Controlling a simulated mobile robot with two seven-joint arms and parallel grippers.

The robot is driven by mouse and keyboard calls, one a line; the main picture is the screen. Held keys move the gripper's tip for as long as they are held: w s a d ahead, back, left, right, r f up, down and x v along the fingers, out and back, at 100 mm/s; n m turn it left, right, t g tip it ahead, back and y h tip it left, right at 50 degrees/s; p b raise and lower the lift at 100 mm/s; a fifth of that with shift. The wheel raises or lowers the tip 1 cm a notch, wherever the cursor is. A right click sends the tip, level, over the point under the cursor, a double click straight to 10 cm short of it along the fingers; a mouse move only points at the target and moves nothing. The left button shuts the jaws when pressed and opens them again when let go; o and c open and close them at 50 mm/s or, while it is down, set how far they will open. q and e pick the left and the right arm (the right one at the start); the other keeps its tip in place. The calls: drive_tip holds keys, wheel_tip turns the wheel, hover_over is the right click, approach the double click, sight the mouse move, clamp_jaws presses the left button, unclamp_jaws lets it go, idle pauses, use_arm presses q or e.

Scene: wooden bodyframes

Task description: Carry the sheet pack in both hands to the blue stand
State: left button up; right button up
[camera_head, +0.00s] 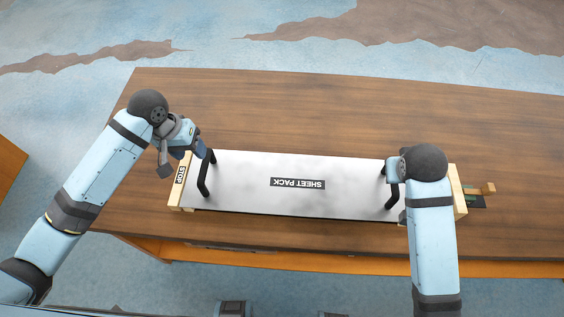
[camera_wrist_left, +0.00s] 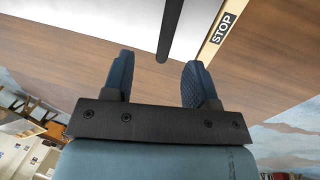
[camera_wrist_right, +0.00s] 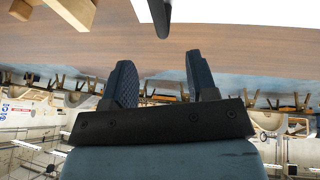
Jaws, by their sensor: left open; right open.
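The sheet pack (camera_head: 250,195) is a long white panel with an upside-down "SHEET PACK" label, lying flat on the wooden table. It has a black handle near each end: the left handle (camera_head: 205,175) and the right handle (camera_head: 391,192). My left gripper (camera_head: 195,150) is open above the left handle's far end; in the left wrist view the handle (camera_wrist_left: 168,30) shows ahead, between the fingertips. My right gripper (camera_head: 393,172) is open by the right handle, its fingers mostly hidden by my wrist; in the right wrist view a handle end (camera_wrist_right: 162,20) shows beyond the fingers. No blue stand is recognisable.
A wooden strip marked STOP (camera_head: 180,175) borders the pack's left end. The table (camera_head: 300,110) is clear behind the pack.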

sight(202, 168)
use_arm(q)
drive_tip(key=x, duration=0.4)
drive_tip(key=a+x, duration=0.1)
drive_tip(key=x, duration=0.7)
drive_tip(key=shift+a+f, duration=0.15)
drive_tip(key=shift+f, duration=0.05)
use_arm(e)
drive_tip(key=x, duration=1.3)
drive_tip(key=shift+w+d, duration=0.1)
drive_tip(key=shift+w, duration=0.1)
use_arm(q)
clamp_jaws()
use_arm(e)
clamp_jaws()
use_arm(q)
drive_tip(key=shift+r, duration=0.15)
use_arm(e)
drive_tip(key=shift+r, duration=0.15)
